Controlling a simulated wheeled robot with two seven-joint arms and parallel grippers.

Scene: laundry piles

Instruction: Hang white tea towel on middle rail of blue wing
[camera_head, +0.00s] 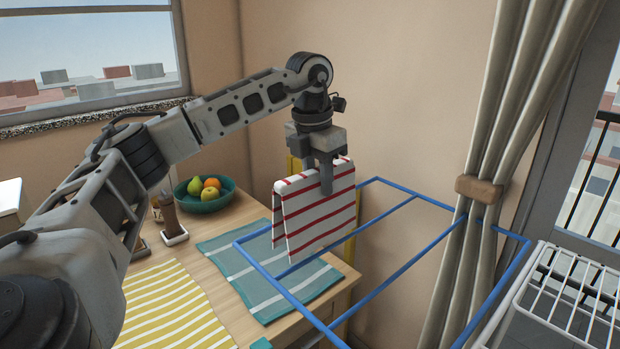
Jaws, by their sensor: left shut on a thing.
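The white tea towel (312,222) with red stripes hangs folded double from my left gripper (326,178), which is shut on its upper fold. The blue wing (481,219) is a frame with an outer rim and two inner rails, one nearer the left (395,208) and one nearer the right (430,248). The towel is over the left part of the wing, near its left outer rail and the left inner rail. Its lower edge overlaps the rails in the picture; I cannot tell whether it touches them. My right gripper is not in view.
A wooden table (222,215) bears a teal striped cloth (262,290), a yellow striped cloth (172,305) and a teal fruit bowl (213,203). A curtain (490,130) hangs behind the wing. A white wire rack (575,290) stands at the right. The wing's right part is bare.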

